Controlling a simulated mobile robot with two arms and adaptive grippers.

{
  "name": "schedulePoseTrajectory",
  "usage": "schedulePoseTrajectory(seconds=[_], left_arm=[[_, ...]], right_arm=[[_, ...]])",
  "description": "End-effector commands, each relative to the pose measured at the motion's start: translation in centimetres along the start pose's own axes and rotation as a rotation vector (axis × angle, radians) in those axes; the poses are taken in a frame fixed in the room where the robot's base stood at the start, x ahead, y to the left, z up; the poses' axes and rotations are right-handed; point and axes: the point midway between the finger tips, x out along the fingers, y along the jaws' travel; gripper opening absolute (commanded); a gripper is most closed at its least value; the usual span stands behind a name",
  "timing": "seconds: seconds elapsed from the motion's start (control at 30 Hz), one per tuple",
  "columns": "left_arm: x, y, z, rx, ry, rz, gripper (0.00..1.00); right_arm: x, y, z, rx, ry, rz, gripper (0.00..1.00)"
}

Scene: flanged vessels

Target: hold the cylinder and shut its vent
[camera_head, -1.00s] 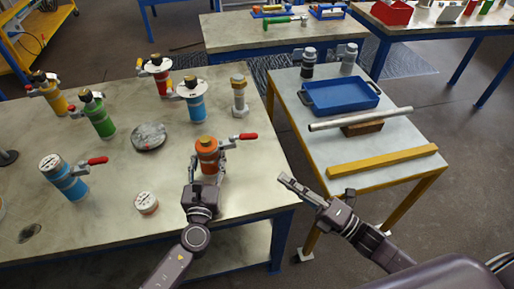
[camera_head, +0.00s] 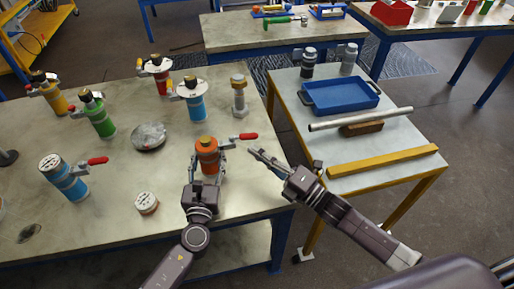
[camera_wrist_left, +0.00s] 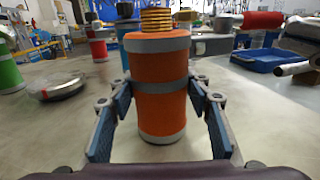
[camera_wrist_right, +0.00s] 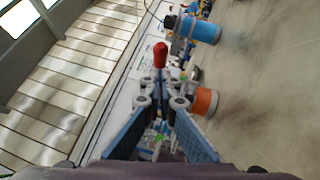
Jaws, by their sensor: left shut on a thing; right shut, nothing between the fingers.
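The orange cylinder (camera_head: 207,158) stands upright near the front edge of the large table. It has grey bands and a brass threaded top, and fills the middle of the left wrist view (camera_wrist_left: 160,95). Its vent handle, a red lever (camera_head: 248,136), points right; in the right wrist view the red lever (camera_wrist_right: 160,55) shows just beyond the fingertips. My left gripper (camera_head: 207,176) is shut on the orange cylinder, one finger on each side. My right gripper (camera_head: 256,152) is shut and empty, just right of the cylinder and below the lever, apart from it.
Blue (camera_head: 193,103), green (camera_head: 100,118), red (camera_head: 160,78) and yellow (camera_head: 50,95) cylinders stand further back; another blue one (camera_head: 67,180) stands left. A grey disc (camera_head: 149,137) lies behind. The side table holds a blue tray (camera_head: 340,97), a pipe and a yellow bar.

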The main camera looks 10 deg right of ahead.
Motion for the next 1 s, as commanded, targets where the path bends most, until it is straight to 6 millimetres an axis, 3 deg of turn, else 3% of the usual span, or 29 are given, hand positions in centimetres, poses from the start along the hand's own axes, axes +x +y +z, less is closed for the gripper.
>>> schedulePoseTrajectory(seconds=[1.0], left_arm=[[-0.1, -0.1, 0.0, 0.001, 0.001, -0.002, 0.00]], right_arm=[[1.7, -0.2, 2.6, -0.002, -0.006, -0.001, 0.00]])
